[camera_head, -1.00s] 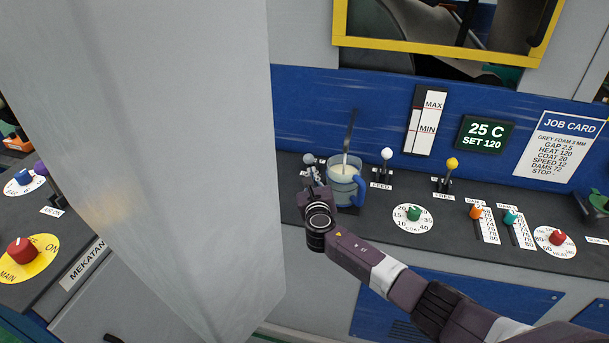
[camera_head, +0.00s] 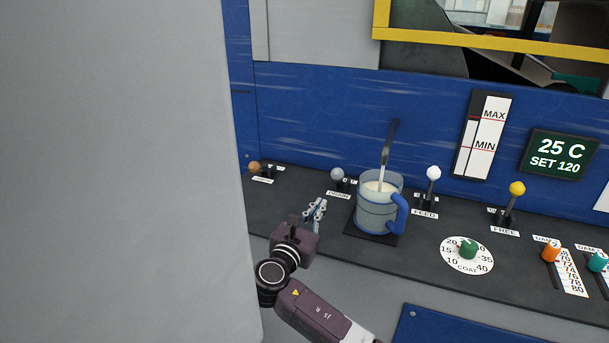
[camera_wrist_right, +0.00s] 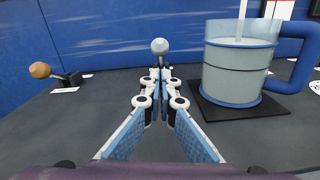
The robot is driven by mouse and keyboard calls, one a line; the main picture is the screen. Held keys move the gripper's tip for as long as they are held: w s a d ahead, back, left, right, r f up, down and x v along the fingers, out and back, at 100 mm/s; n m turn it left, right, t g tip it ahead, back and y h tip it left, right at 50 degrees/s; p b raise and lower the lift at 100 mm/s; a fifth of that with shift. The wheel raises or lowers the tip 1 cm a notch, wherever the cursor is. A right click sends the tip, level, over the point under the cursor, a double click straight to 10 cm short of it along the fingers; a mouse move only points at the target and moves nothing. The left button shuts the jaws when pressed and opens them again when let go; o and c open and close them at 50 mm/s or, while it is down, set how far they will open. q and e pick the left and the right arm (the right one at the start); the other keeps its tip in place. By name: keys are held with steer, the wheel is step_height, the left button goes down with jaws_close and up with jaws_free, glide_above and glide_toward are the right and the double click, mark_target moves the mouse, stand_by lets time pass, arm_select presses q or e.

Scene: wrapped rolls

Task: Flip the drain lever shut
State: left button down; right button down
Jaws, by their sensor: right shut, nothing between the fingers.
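The drain lever (camera_head: 337,174) has a grey ball knob and stands on the dark panel, left of the mug, behind a label reading DRAIN. In the right wrist view its knob (camera_wrist_right: 159,46) shows just above and beyond my fingertips; its stem is mostly hidden by them. My right gripper (camera_head: 318,208) is in front of the lever, slightly left of it. In the right wrist view the gripper (camera_wrist_right: 160,78) has its fingertips together with nothing between them. I cannot tell if the fingers touch the lever. My left gripper is not in view.
An orange-brown knob lever (camera_head: 254,167) is to the left. The white-knob feed lever (camera_head: 433,174) is right. A grey surface (camera_head: 110,170) blocks the left.

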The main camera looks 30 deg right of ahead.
mark_target(339, 178)
stand_by(0.3)
steer(key=shift+w+d, duration=0.15)
steer(key=shift+d, duration=0.1)
steer(key=p+x, duration=0.1)
steer(key=x, duration=0.8)
steer(key=shift+d, duration=0.1)
steer(key=shift+r, duration=0.1)
